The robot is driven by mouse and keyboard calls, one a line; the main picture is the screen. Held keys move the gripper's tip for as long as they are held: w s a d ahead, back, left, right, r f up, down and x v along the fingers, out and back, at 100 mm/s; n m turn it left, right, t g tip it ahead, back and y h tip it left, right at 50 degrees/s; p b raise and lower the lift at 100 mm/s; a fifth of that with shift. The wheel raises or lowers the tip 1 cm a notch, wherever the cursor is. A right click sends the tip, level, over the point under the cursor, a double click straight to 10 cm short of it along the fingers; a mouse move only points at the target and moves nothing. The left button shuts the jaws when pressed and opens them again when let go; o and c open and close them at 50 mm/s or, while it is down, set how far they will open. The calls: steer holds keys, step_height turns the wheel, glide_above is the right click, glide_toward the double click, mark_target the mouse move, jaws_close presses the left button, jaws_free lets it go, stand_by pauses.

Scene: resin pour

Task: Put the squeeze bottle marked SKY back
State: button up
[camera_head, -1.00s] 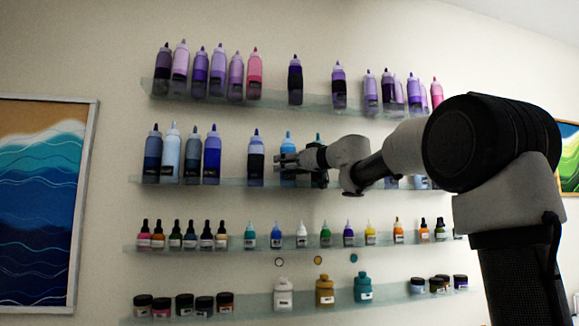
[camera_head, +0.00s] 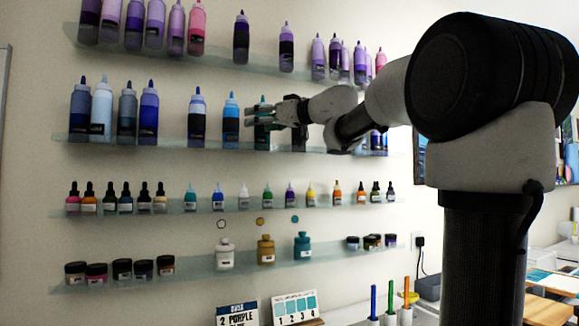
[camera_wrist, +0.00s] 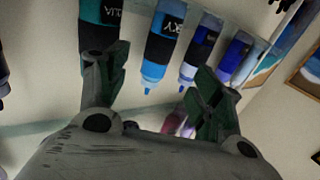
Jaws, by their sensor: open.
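The SKY squeeze bottle (camera_head: 231,120), blue with a black label band, stands upright on the second shelf from the top. In the wrist view, which is upside down, the SKY bottle (camera_wrist: 163,45) shows its lettering and hangs tip-down, between my finger lines. My gripper (camera_head: 252,114) is open and empty, just right of the SKY bottle in the head view and in front of a teal bottle. In the wrist view my gripper (camera_wrist: 160,72) has its fingers spread wide, with nothing gripped.
The teal AQUA bottle (camera_wrist: 101,28) stands beside the SKY bottle, partly behind one finger. On the other side stands a dark-blue bottle (camera_head: 198,122) with a pale top. The glass shelf (camera_head: 170,145) holds several more bottles. Shelves above and below carry paints.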

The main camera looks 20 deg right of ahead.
steer(key=s+d+f+m+h, duration=0.8)
steer(key=s+d+f+h, duration=0.3)
steer(key=d+f, duration=0.35)
steer(key=s+a+f+g, duration=0.2)
steer(key=s+f+g, duration=0.1)
steer(key=s+f, duration=0.4)
steer(key=s+a+f+n+g+y, duration=0.1)
steer(key=s+f+g, duration=0.3)
steer(key=s+f, duration=0.4)
steer(key=s+a+f+n+g+y, duration=0.1)
steer(key=s+f+g, duration=0.3)
steer(key=f, duration=1)
steer(key=s+a, duration=0.1)
steer(key=s, duration=0.2)
steer(key=shift+s+a, duration=0.35)
steer(key=shift+a, duration=0.05)
